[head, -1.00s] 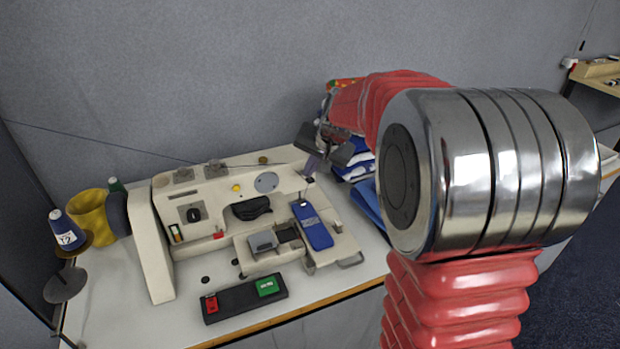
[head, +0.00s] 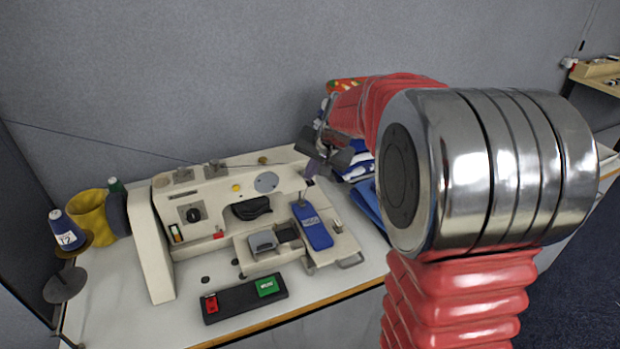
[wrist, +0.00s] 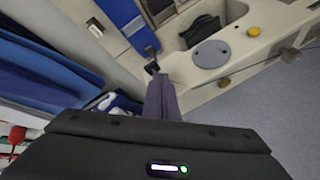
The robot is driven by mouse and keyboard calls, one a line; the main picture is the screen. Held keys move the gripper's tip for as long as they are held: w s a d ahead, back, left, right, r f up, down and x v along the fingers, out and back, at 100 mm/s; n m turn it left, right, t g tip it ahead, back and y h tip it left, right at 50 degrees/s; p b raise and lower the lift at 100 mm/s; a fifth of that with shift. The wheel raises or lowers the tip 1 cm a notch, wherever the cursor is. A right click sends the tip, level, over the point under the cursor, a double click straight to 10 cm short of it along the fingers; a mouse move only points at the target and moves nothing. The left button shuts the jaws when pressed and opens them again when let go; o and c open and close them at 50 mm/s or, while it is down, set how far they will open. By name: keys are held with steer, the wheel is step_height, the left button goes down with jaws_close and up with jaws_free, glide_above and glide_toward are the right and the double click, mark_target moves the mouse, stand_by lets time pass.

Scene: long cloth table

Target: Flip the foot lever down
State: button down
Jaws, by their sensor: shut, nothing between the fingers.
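The cream sewing machine (head: 215,180) stands on the table and also shows in the wrist view (wrist: 258,45). A small dark lever-like part (wrist: 151,60) shows at the machine's end in the wrist view, close to my fingertips; I cannot tell for sure that it is the foot lever or how it is set. My gripper (head: 313,165) is at the right end of the machine in the head view. In the wrist view its fingers (wrist: 160,92) are together with nothing between them. Whether they touch the lever cannot be told.
Folded blue cloth (head: 370,205) lies right of the machine, close to my gripper. A dark switch box (head: 240,299) with red and green buttons is at the table's front. A yellow cone (head: 92,212) and a blue spool (head: 65,232) stand at the left.

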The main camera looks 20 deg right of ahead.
steer(key=shift+s+f, duration=0.15)
steer(key=shift+f, duration=0.4)
steer(key=shift+s+f, duration=0.15)
steer(key=shift+f, duration=0.4)
stand_by(1.5)
stand_by(0.3)
steer(key=shift+w+r, duration=0.2)
steer(key=shift+r, duration=0.55)
steer(key=shift+w+r, duration=0.2)
steer(key=shift+r, duration=0.55)
steer(key=shift+w+r, duration=0.2)
steer(key=shift+r, duration=0.55)
steer(key=r, duration=0.2)
steer(key=w+r, duration=0.1)
steer(key=r, duration=0.1)
steer(key=shift+w+r, duration=0.15)
steer(key=shift+r, duration=0.25)
